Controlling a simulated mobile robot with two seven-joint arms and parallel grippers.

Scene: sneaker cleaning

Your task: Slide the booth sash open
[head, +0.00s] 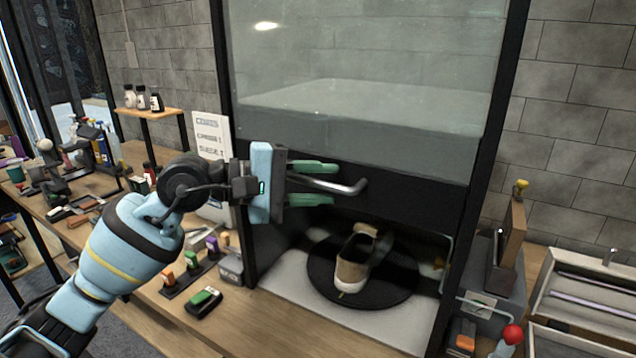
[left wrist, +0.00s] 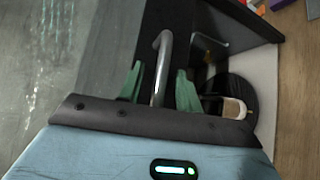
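The booth sash (head: 365,85) is a glass panel with a dark lower rail, set in the booth's black frame. Its bottom edge stands above an open gap, so it is partly raised. A grey metal bar handle (head: 352,188) sticks out from the rail; it also shows in the left wrist view (left wrist: 163,60). My left gripper (head: 333,183) is at the handle, its two green fingers above and below the bar. In the left wrist view the fingers (left wrist: 160,80) are apart, with the bar between them and visible gaps on both sides. My right gripper is out of view.
Inside the booth a beige and brown sneaker (head: 354,262) sits on a black round turntable (head: 395,290). Small brushes (head: 205,300) lie on the bench in front. A wooden block and a red-knobbed item (head: 513,334) stand right of the booth.

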